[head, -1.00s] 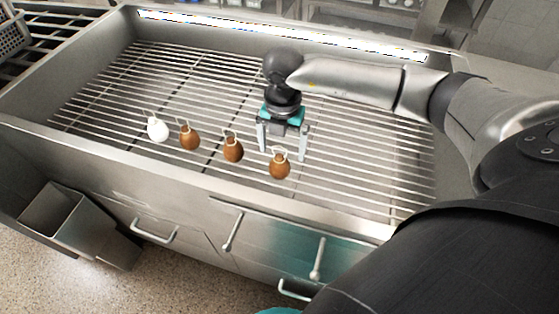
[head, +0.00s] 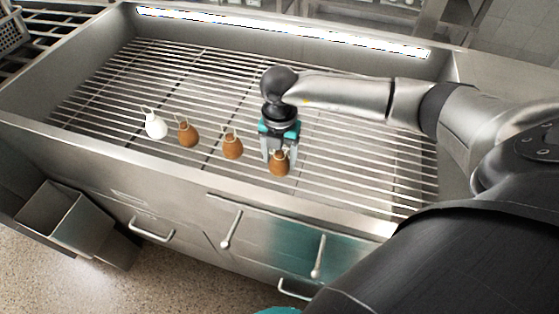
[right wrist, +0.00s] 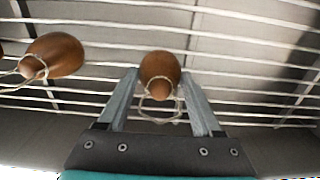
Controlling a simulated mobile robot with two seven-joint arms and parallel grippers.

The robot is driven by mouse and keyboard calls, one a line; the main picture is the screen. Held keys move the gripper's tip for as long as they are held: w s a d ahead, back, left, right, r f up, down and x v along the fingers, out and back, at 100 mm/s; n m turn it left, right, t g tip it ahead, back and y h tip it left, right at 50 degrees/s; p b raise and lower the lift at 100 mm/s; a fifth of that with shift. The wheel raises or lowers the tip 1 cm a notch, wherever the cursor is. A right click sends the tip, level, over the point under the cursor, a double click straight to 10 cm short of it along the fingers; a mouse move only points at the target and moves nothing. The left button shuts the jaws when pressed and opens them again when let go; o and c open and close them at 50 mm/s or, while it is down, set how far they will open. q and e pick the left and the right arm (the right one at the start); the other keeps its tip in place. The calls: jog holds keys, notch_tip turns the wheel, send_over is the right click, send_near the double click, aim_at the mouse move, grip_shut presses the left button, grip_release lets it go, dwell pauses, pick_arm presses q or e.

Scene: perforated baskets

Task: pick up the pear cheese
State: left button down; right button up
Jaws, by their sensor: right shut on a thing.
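Three brown pear cheeses and one white pear cheese (head: 155,126) sit in a row on the metal rack, each with a string loop at its top. My right gripper (head: 280,154) is down at the rightmost brown pear cheese (head: 279,165) and is shut on it. In the right wrist view this pear cheese (right wrist: 160,70) lies between the two fingers, with its string loop toward the palm. The neighbouring brown pear cheese (right wrist: 56,54) is to the left, clear of the fingers. The other brown ones (head: 188,134) are left of the gripper. My left gripper is not in view.
The rack of bars (head: 350,150) lies inside a steel basin with raised walls (head: 60,142). The rack is bare behind and to the right of the row. Drawer handles (head: 152,236) stick out at the front.

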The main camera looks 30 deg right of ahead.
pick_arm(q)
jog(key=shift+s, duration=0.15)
pick_arm(e)
jog(key=c, duration=0.8)
